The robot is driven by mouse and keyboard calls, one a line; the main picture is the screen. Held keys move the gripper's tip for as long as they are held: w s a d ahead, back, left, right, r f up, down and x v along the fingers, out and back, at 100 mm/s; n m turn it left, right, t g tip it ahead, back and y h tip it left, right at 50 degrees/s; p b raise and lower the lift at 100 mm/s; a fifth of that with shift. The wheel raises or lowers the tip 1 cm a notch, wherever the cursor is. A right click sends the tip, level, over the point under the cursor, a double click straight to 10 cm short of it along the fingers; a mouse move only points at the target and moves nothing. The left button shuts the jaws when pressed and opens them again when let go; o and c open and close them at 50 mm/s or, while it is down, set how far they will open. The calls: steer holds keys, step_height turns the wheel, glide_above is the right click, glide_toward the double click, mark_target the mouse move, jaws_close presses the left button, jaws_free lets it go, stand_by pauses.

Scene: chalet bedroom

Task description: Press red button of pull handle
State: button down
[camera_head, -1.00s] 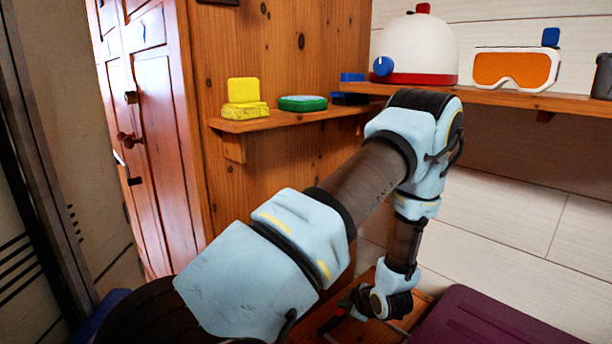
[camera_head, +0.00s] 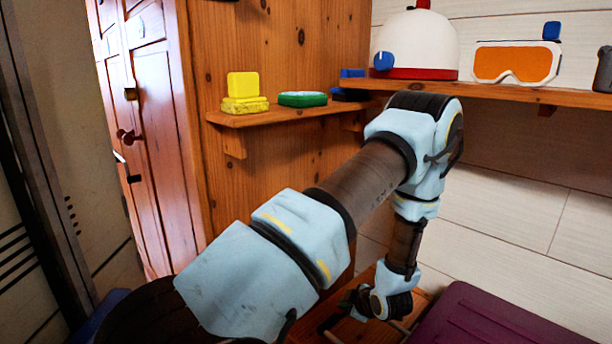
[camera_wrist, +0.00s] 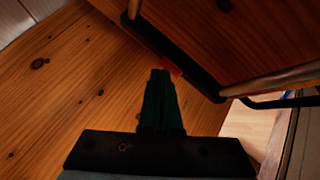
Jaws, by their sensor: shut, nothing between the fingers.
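In the wrist view, my gripper (camera_wrist: 160,74) is shut, with its dark fingers together and nothing between them. A small red button (camera_wrist: 173,67) shows just right of the fingertips. It sits on a black bar (camera_wrist: 196,82) that looks like part of the pull handle, with a brownish rod (camera_wrist: 270,80) at its right end. I cannot tell whether the fingertips touch the button. In the head view my gripper (camera_head: 345,302) is low, beside the purple case (camera_head: 480,318), and partly hidden. The button is not discernible there.
A wooden shelf (camera_head: 232,119) holds yellow (camera_head: 243,92) and green (camera_head: 302,99) items. A higher shelf (camera_head: 490,93) holds a white dome (camera_head: 415,45) and orange goggles (camera_head: 515,63). A wooden surface (camera_wrist: 70,80) lies under the gripper.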

steer(key=shift+f, duration=0.15)
steer(key=shift+r+p, duration=0.5)
steer(key=shift+r, duration=0.3)
step_height(320, 180, up, 6)
steer(key=p, duration=0.4)
stand_by(0.4)
